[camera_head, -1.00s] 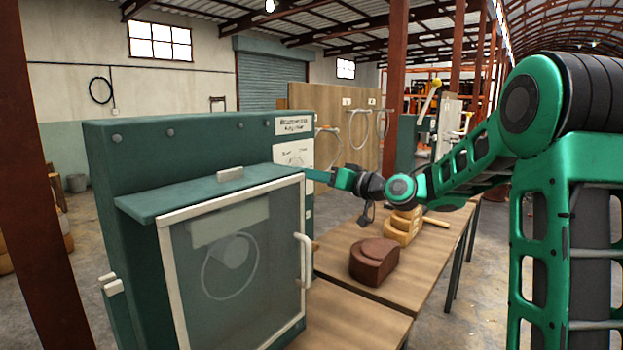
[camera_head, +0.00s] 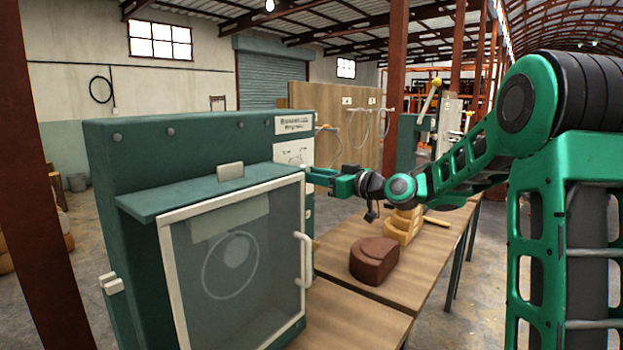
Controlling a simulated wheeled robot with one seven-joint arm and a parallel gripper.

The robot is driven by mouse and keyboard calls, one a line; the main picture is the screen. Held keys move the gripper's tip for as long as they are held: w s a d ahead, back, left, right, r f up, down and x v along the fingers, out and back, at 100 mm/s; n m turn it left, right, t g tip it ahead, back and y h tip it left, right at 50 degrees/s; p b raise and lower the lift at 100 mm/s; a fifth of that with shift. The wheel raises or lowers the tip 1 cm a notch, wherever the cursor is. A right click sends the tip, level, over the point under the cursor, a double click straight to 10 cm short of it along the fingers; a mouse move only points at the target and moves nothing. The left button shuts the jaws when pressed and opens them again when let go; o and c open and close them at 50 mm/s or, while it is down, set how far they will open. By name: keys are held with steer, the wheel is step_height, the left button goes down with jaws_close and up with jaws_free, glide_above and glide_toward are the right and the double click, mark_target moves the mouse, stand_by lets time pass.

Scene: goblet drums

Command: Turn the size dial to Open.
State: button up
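The size dial is on the small white panel (camera_head: 294,153) at the upper right of the green machine (camera_head: 190,140). The dial and its lettering are too small to read, and the hood's edge cuts off the panel's lower part. My gripper (camera_head: 311,172) is at the panel's lower right edge, its fingers pointing left towards it. I cannot tell whether it touches the dial or whether its fingers are open or shut. Behind the glass door (camera_head: 250,300), a pale ring (camera_head: 232,265) shows around a lighter round spot.
The door handle (camera_head: 303,258) sticks out below my gripper. A brown curved block (camera_head: 374,262) and a yellow wooden piece (camera_head: 402,227) lie on the wooden table (camera_head: 345,315) to the right. A light block (camera_head: 230,171) stands on the hood (camera_head: 150,203).

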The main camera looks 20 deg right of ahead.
steer(key=shift+d, duration=0.25)
steer(key=o, duration=1)
steer(key=shift+w, duration=0.1)
steer(key=shift+o, duration=0.2)
steer(key=shift+a, duration=0.1)
steer(key=v, duration=1)
steer(key=shift+s+d, duration=0.2)
steer(key=shift+s, duration=0.1)
steer(key=shift+f, duration=0.1)
